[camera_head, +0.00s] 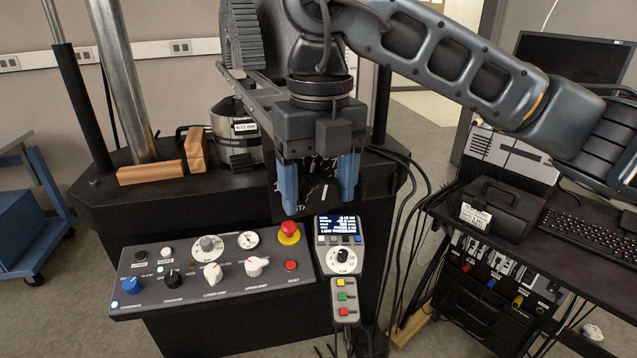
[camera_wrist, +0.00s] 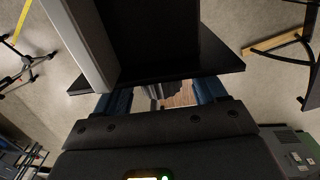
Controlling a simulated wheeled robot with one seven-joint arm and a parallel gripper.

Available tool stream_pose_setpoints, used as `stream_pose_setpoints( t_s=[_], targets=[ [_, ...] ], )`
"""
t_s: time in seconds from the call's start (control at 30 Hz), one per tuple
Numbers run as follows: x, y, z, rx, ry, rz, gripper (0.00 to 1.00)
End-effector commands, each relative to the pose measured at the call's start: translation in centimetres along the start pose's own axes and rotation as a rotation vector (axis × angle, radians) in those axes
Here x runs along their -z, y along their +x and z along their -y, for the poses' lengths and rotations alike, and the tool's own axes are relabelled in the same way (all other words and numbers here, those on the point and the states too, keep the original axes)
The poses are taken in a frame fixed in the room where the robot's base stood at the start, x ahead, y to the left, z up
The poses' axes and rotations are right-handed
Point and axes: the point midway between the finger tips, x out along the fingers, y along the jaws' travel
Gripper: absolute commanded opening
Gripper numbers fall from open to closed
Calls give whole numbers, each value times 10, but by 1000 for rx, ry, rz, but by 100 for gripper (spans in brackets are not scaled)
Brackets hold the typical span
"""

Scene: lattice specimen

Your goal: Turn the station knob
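A black knob (camera_head: 323,193) with a white pointer line sits on a dark dial face with white marks, on the front of the black machine base. My gripper (camera_head: 318,195) has its two blue fingers apart, one on each side of this knob in the head view. I cannot tell whether the fingers touch it. In the wrist view, my gripper (camera_wrist: 160,98) also shows apart, with a grey ribbed part (camera_wrist: 155,90) partly visible between the fingers. No label naming the station knob is readable.
A sloped grey control panel (camera_head: 150,262) with several knobs and a red emergency button (camera_head: 289,229) lies below. A handheld controller (camera_head: 341,249) with a screen and a black dial stands beside it. Cables hang at the right, near a cart with a keyboard (camera_head: 590,235).

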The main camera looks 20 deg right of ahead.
Motion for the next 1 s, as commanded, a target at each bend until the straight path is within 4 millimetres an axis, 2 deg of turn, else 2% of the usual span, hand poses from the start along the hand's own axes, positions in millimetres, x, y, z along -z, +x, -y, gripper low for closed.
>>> stream_pose_setpoints(
  t_s=[0.07,0.53,0.77,1.0],
  targets=[
    [0,0,0,0,0,0,63],
    [0,0,0,0,0,0,18],
    [0,1,1,-20,1,0,18],
    [0,4,3,-126,3,1,18]
  ],
)
